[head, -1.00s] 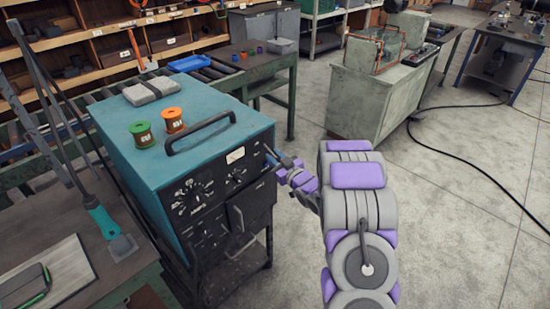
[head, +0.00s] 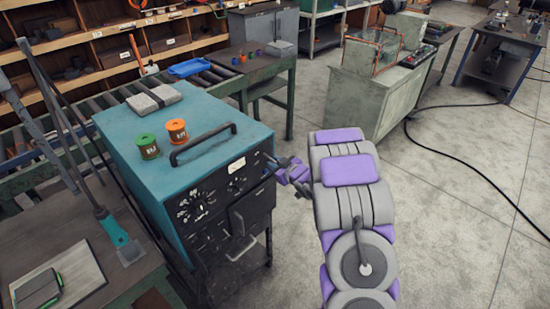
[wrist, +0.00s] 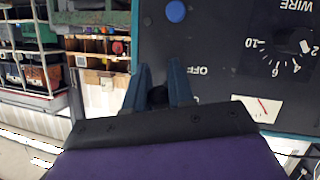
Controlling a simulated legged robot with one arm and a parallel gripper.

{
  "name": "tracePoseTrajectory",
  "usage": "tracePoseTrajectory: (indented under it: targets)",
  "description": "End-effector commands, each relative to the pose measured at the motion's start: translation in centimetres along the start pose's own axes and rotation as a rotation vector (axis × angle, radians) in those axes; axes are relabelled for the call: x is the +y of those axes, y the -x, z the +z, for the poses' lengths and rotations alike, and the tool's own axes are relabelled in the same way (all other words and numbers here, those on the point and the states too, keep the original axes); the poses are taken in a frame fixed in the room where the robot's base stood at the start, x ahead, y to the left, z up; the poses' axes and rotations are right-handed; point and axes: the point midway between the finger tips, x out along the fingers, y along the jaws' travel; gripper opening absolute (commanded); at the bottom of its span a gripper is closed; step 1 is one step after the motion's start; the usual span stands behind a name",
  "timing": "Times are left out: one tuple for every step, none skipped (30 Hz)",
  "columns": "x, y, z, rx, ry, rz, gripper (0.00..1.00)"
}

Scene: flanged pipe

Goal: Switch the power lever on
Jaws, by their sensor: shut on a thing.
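The teal machine (head: 140,190) with a black front panel stands at centre left in the head view. My gripper (head: 275,160) is at the upper right of that panel. In the wrist view the panel (wrist: 210,40) fills the right side, with the label OFF, a blue button (wrist: 176,11) and a dial marked WIRE (wrist: 293,42). My gripper's two blue fingers (wrist: 158,88) are around a small dark piece that looks like the power lever (wrist: 157,97). Most of the lever is hidden between the fingers.
A workbench (head: 75,265) stands at left.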

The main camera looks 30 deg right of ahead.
Motion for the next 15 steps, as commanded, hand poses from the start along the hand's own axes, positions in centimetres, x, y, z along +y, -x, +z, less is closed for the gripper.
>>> tracePoseTrajectory:
  targets:
    - [0.3,0.3,-1.1,-0.023,0.007,-0.004,0.00]
    - [0.3,0.3,-1.2,-0.040,0.010,-0.007,0.00]
    - [0.4,0.4,-1.2,-0.065,0.014,-0.012,0.00]
    - [0.4,0.5,-1.3,-0.083,0.018,-0.015,0.00]
    - [0.4,0.5,-1.4,-0.097,0.021,-0.019,0.00]
    - [0.4,0.5,-1.5,-0.118,0.025,-0.024,0.00]
    - [0.4,0.6,-1.5,-0.134,0.029,-0.027,0.00]
    - [0.4,0.6,-1.6,-0.150,0.032,-0.030,0.00]
    - [0.4,0.6,-1.7,-0.169,0.035,-0.034,0.00]
    - [0.5,0.6,-1.8,-0.181,0.038,-0.037,0.00]
    - [0.5,0.6,-1.9,-0.195,0.040,-0.039,0.00]
    - [0.6,0.7,-2.0,-0.215,0.045,-0.042,0.00]
    - [0.6,0.7,-2.1,-0.229,0.048,-0.045,0.00]
    - [0.6,0.7,-2.2,-0.241,0.051,-0.047,0.00]
    - [0.7,0.7,-2.4,-0.257,0.055,-0.051,0.00]
